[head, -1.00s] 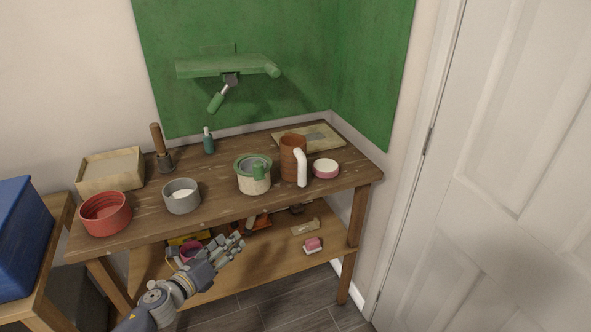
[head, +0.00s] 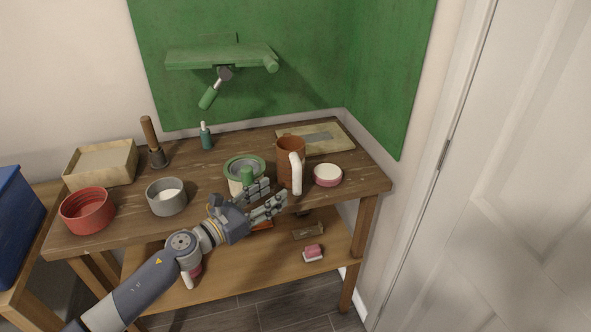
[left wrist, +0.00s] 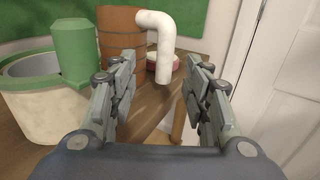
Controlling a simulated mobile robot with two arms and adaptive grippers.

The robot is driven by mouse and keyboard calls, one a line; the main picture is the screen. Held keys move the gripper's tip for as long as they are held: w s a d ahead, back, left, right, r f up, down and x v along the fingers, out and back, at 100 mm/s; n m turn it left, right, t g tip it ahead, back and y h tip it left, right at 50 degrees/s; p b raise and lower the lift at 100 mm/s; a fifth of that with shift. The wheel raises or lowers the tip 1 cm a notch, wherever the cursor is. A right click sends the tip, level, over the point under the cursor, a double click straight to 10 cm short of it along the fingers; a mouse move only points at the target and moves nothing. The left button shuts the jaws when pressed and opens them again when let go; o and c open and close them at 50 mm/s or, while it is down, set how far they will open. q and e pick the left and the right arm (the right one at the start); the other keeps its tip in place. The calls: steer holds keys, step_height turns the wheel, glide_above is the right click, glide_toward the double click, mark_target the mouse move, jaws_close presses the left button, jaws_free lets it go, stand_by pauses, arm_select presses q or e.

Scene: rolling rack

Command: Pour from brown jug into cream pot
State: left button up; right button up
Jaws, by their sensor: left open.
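The brown jug (head: 290,150), with a white handle (head: 296,174) facing the front, stands upright on the wooden table. It also shows in the left wrist view (left wrist: 121,35), its white handle (left wrist: 163,52) ahead between my fingers. The cream pot (head: 236,183), with a green rim and a green upright part, stands just left of the jug; it fills the left of the left wrist view (left wrist: 45,115). My left gripper (head: 272,196) is open and empty in front of both, partly hiding the pot. In the left wrist view its fingers (left wrist: 163,90) stand apart, touching nothing visible. My right gripper is out of view.
A pink-and-white round tin (head: 328,176) sits right of the jug. A grey pot (head: 166,198), a red bowl (head: 87,212) and a teal bottle (head: 206,137) stand leftward. A board (head: 340,140) lies behind. The lower shelf (head: 235,270) holds small items.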

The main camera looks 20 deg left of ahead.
mark_target(294, 182)
arm_select(q)
steer(key=p+x, duration=0.1)
steer(key=x, duration=0.3)
steer(key=shift+w+d+r, duration=0.1)
steer(key=shift+w+d, duration=0.1)
steer(key=p+x, duration=0.1)
steer(key=x, duration=0.3)
steer(key=shift+d, duration=0.3)
steer(key=shift+w+d, duration=0.2)
steer(key=shift+w, duration=0.15)
jaws_close()
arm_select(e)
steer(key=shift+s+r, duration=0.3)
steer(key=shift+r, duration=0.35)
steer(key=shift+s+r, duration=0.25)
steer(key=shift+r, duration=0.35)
